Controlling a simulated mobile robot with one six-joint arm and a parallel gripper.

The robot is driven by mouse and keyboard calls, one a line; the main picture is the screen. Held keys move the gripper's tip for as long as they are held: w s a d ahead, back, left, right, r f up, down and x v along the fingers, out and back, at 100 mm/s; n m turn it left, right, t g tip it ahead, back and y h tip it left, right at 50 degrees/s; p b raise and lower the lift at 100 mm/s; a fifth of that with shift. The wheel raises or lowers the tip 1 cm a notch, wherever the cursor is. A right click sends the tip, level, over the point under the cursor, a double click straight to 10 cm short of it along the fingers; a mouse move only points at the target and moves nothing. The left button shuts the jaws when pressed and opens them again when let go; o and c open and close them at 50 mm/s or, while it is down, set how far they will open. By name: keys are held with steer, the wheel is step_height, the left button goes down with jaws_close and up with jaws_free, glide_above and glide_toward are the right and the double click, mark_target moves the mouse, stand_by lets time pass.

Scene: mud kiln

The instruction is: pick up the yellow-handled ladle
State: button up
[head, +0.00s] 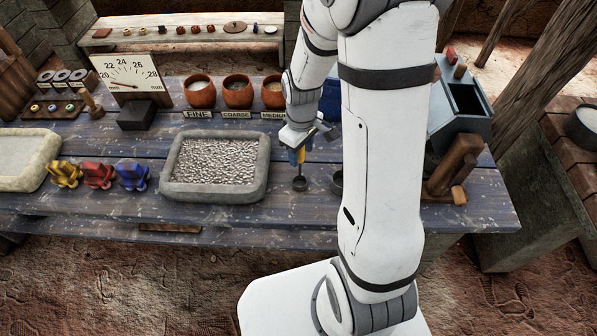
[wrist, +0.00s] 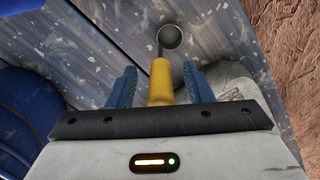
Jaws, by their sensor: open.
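The yellow-handled ladle (head: 300,183) is at the front right of the gravel tray, its small dark cup low by the blue plank table. In the wrist view its yellow handle (wrist: 161,82) stands between the two blue fingers of my gripper (wrist: 159,76), with a gap showing on both sides. The thin dark shank and round cup (wrist: 170,37) extend beyond the fingertips. In the head view my gripper (head: 299,151) comes down over the handle from above and hides its top. My gripper is open, around the handle.
The gravel tray (head: 168,189) is just left of my gripper. A blue container (head: 331,98) stands behind it; a dark round cup (head: 337,182) is to the right, partly hidden by my arm. Clay pots (head: 237,93) and labels stand behind. Coloured star-shaped pieces (head: 98,175) lie further left.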

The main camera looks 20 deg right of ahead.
steer(key=shift+c, duration=0.5)
jaws_close()
steer(key=shift+r, duration=0.1)
step_height(320, 180, up, 10)
steer(key=shift+f+b, duration=0.1)
steer(key=shift+b, duration=0.3)
steer(key=c, duration=0.5)
jaws_free()
steer(key=c, duration=0.4)
